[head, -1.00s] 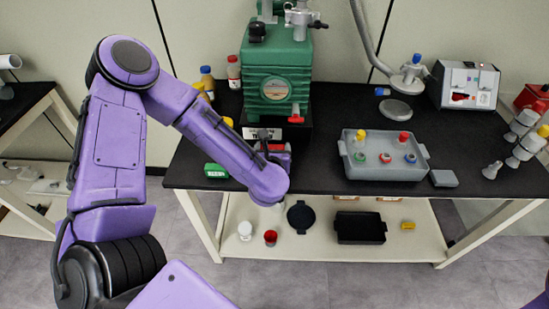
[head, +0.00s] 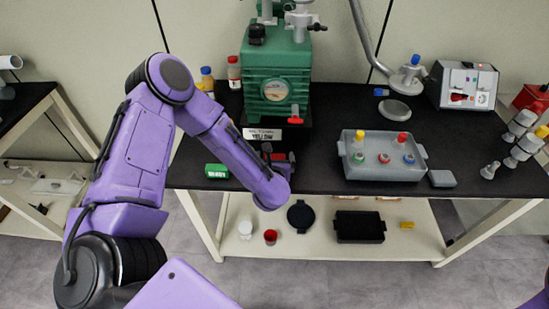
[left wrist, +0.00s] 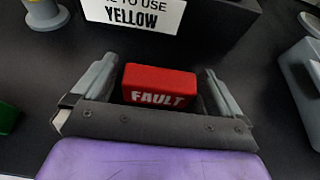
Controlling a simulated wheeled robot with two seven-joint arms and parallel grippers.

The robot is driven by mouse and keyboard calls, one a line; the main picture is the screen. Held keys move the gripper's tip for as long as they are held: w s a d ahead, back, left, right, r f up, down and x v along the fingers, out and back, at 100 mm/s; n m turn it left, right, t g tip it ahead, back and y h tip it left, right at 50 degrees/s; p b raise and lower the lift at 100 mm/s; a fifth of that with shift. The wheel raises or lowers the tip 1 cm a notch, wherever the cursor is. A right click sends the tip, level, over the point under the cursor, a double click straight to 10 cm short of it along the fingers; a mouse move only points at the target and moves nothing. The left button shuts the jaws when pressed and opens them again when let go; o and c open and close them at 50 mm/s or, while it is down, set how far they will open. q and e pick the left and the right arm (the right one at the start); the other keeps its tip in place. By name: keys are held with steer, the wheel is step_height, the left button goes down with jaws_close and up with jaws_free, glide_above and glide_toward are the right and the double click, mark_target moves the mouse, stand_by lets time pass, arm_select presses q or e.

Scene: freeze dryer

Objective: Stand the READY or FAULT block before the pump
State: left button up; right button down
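The red FAULT block (left wrist: 160,86) lies between the two fingers of my left gripper (left wrist: 160,82) in the left wrist view, its white lettering facing the camera. The fingers are spread on either side of it with narrow gaps, so the gripper looks open around it. In the head view my left gripper (head: 279,157) is low over the table in front of the green pump (head: 276,75) and largely hides the block. A green block (head: 216,171), whose lettering I cannot read, lies to its left. My right gripper is out of view.
A sign reading YELLOW (head: 262,135) is at the pump's base, just behind the gripper. Colour-capped bottles (head: 234,72) stand left of the pump. A grey tray (head: 385,173) with several capped vials is to the right. Black table is clear between gripper and tray.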

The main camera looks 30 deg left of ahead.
arm_select(q)
steer(key=shift+r, duration=0.1)
steer(key=shift+s+d+r, duration=0.1)
steer(key=shift+s+d, duration=0.05)
steer(key=b+v, duration=0.2)
steer(key=v, duration=0.9)
steer(key=shift+s, duration=0.35)
steer(key=shift+d, duration=0.1)
